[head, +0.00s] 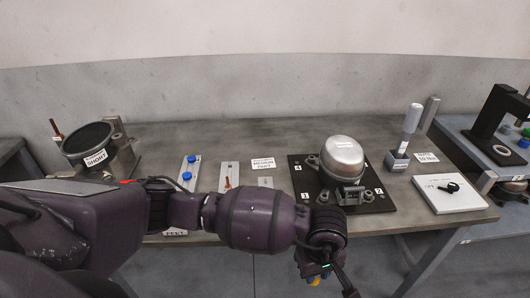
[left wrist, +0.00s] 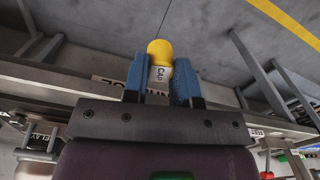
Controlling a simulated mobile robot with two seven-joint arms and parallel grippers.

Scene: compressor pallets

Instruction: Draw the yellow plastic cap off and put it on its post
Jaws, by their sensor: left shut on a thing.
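The yellow cap (left wrist: 160,50) shows in the left wrist view between the two blue fingers of my left gripper (left wrist: 163,82), which is shut on it. A white patch with dark lettering shows just below the yellow. In the head view my left gripper (head: 318,272) hangs low in front of the table's front edge, with a bit of yellow (head: 313,281) at its tip. The silver domed compressor (head: 343,157) stands upright on a black numbered plate (head: 380,204), behind and above the gripper. I cannot tell which thing is the cap's post. My right gripper is not in view.
A board with blue knobs (head: 188,171) and a pale plate with a reddish pin (head: 229,175) lie left of the compressor. A grey-handled tool (head: 411,120) stands at right, near a white tray (head: 449,203) with a black item. A black-topped unit (head: 87,142) stands far left.

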